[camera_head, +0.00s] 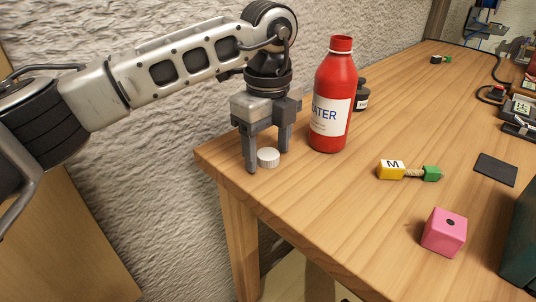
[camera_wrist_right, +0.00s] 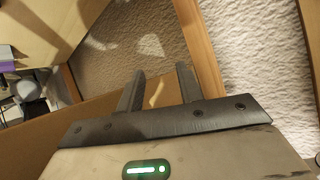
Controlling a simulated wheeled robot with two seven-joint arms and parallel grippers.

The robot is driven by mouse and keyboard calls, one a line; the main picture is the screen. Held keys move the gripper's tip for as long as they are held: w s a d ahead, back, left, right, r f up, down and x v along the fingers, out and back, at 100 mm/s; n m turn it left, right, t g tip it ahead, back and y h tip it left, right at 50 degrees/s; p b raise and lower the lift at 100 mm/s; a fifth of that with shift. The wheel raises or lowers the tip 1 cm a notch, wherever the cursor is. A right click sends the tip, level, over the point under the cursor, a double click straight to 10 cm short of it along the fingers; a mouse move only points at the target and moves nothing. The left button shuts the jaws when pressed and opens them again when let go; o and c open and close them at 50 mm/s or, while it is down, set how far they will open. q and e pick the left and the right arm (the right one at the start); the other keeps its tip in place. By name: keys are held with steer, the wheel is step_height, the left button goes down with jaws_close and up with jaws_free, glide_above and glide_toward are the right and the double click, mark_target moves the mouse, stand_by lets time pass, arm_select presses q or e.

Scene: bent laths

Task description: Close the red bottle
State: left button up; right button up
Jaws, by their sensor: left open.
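The red bottle (camera_head: 333,97) stands upright near the table's left end, with a white label. Its red neck shows at the top with no white cap on it. A small white cap (camera_head: 268,157) lies on the table near the corner, left of the bottle. My left gripper (camera_head: 268,161) points down, its fingers open on either side of the cap; I cannot tell whether they touch it. My right gripper (camera_wrist_right: 160,85) shows in the right wrist view with its fingers apart and nothing between them; it is not in the head view.
A dark small bottle (camera_head: 361,96) stands behind the red bottle. A yellow and green block piece (camera_head: 408,172), a pink cube (camera_head: 444,232) and a dark flat pad (camera_head: 496,169) lie to the right. Devices and cables sit at the far right. The table's front edge is close to the cap.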

mark_target(270, 154)
arm_select(q)
steer(key=c, duration=1.1)
arm_select(e)
steer(key=shift+r, duration=0.2)
arm_select(q)
steer(key=shift+r, duration=0.1)
steer(key=shift+r, duration=0.5)
step_height(270, 154, up, 2)
steer(key=shift+d+r, duration=0.15)
steer(key=shift+r, duration=0.1)
steer(key=s+d+r, duration=0.3)
steer(key=s+d+r+p, duration=0.1)
steer(key=s+d+r, duration=0.1)
steer(key=d+r, duration=0.1)
steer(key=s+d+r, duration=0.3)
steer(key=d, duration=0.1)
steer(key=shift+s+d+r, duration=0.15)
steer(key=shift+s+d, duration=0.2)
arm_select(e)
steer(key=shift+s+d+r+t, duration=0.1)
steer(key=shift+d+r+t, duration=0.05)
steer(key=shift+r, duration=0.45)
steer(key=shift+s+d+r+t, duration=0.1)
steer(key=shift+r+t, duration=0.05)
steer(key=shift+r, duration=0.45)
